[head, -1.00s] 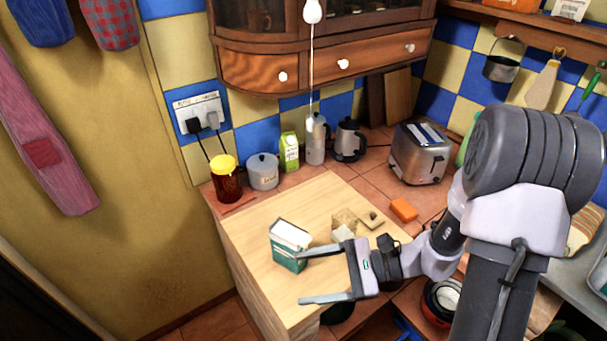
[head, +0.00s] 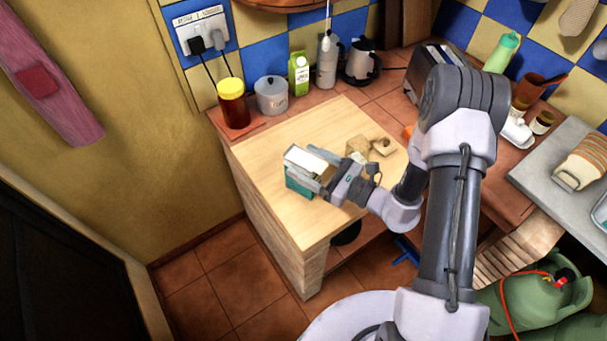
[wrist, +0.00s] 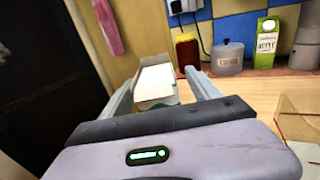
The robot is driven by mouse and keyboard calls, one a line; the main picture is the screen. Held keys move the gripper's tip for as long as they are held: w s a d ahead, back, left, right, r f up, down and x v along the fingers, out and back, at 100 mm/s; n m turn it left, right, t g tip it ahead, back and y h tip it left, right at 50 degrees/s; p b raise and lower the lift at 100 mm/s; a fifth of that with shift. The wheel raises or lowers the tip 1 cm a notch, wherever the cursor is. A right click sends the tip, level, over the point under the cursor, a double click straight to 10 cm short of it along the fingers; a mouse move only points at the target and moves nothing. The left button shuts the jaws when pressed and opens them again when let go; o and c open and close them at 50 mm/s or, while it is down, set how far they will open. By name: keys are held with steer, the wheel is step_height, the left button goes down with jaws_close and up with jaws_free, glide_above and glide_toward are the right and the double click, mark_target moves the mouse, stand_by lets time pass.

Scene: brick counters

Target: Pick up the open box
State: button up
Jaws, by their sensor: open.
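The open box (head: 302,163) is teal and white and stands on the light wooden counter top (head: 265,150), near its left edge. In the wrist view the box (wrist: 154,86) shows its white open top between the two fingers. My gripper (head: 312,170) is open, with one finger on either side of the box. I cannot tell whether either finger touches it. The fingers hide part of the box's right side in the head view.
A jar with a yellow lid (head: 232,104), a grey pot (head: 271,93) and a green carton (head: 299,74) stand behind on the tiled counter. Small beige blocks (head: 358,147) lie right of the box. The wood's front middle is clear.

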mark_target(293, 154)
steer(key=x, duration=0.4)
steer(key=shift+s+a+f, duration=0.1)
steer(key=shift+a+f, duration=0.1)
steer(key=shift+a, duration=0.05)
steer(key=shift+d+r, duration=0.1)
jaws_close()
steer(key=shift+r, duration=0.2)
step_height(293, 154, up, 4)
steer(key=shift+f+p, duration=0.15)
steer(key=shift+p, duration=0.55)
steer(key=s+d, duration=0.3)
steer(key=s, duration=0.4)
steer(key=s+d+p, duration=0.1)
steer(key=s+d, duration=0.3)
steer(key=s, duration=0.3)
steer(key=shift+s+r, duration=0.2)
steer(key=shift+r, duration=0.25)
